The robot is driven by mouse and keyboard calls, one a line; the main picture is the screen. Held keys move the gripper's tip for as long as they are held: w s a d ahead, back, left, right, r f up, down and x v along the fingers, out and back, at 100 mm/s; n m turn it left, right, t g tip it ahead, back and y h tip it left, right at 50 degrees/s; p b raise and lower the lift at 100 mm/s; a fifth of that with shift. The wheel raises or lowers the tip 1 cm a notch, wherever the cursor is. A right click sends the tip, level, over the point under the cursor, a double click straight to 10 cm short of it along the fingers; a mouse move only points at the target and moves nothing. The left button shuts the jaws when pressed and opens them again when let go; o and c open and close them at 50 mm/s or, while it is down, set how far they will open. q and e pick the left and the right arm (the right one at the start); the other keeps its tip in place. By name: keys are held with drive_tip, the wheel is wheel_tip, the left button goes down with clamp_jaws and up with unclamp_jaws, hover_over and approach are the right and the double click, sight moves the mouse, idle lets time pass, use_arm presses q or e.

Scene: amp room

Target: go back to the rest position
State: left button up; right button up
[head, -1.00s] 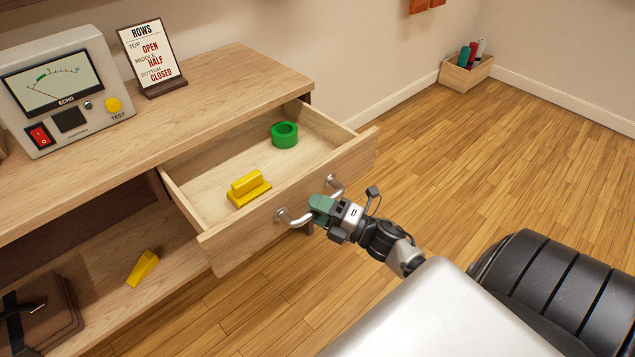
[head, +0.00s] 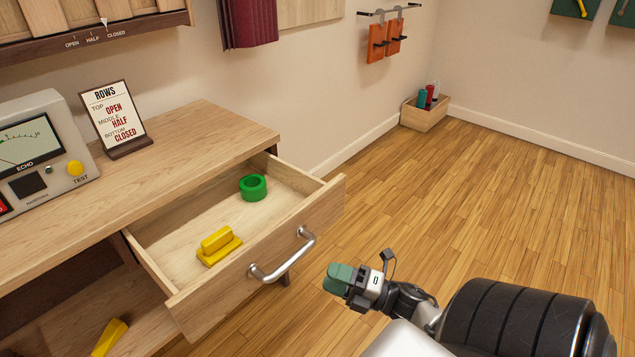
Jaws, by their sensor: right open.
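My right gripper (head: 341,279) has green fingertips and is open and empty. It hangs over the wooden floor, to the right of the drawer handle (head: 284,257) and apart from it. The wooden drawer (head: 262,253) stands pulled out from the desk. Inside it are a green ring (head: 253,187) near the back right and a yellow block with a raised grip (head: 217,246) near the front left. My left gripper is not in the head view.
The desk (head: 170,165) carries a ROWS sign (head: 113,118) and an ECHO meter (head: 40,150). A yellow piece (head: 110,338) lies on the lower shelf. A wooden box with bottles (head: 425,113) stands by the far wall. The floor (head: 480,200) to the right is clear.

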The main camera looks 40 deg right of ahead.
drive_tip(key=shift+s+d, duration=0.1)
drive_tip(key=shift+s, duration=0.15)
idle(0.4)
